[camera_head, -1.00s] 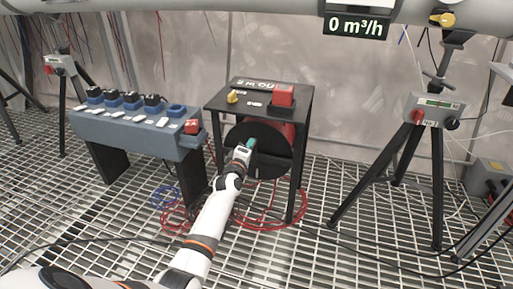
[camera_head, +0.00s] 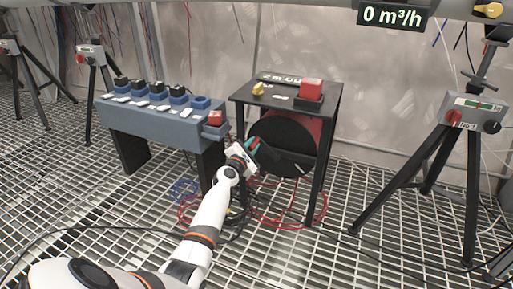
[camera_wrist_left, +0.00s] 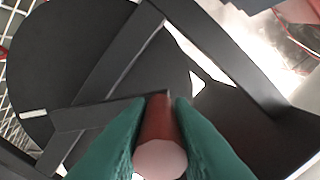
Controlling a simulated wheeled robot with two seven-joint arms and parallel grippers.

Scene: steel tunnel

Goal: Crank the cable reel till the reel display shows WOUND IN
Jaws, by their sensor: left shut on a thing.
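The cable reel (camera_head: 282,146) is a dark disc with a red drum behind it, set under a black table-like frame (camera_head: 330,97). A display on the frame's top (camera_head: 281,77) carries text too small and slanted to read surely. My left gripper (camera_head: 250,146) is at the reel's left side. In the left wrist view its green fingers (camera_wrist_left: 160,140) are shut on the red-brown crank handle (camera_wrist_left: 158,125), whose pale round end faces the camera. The dark crank arm (camera_wrist_left: 98,113) and the disc (camera_wrist_left: 95,60) show beyond it. My right gripper is not in view.
A grey-blue bench (camera_head: 160,122) with switches and a red block stands left of the reel. A tripod (camera_head: 470,130) with a meter box stands at the right. Red cable loops (camera_head: 285,205) lie on the grating floor below the reel.

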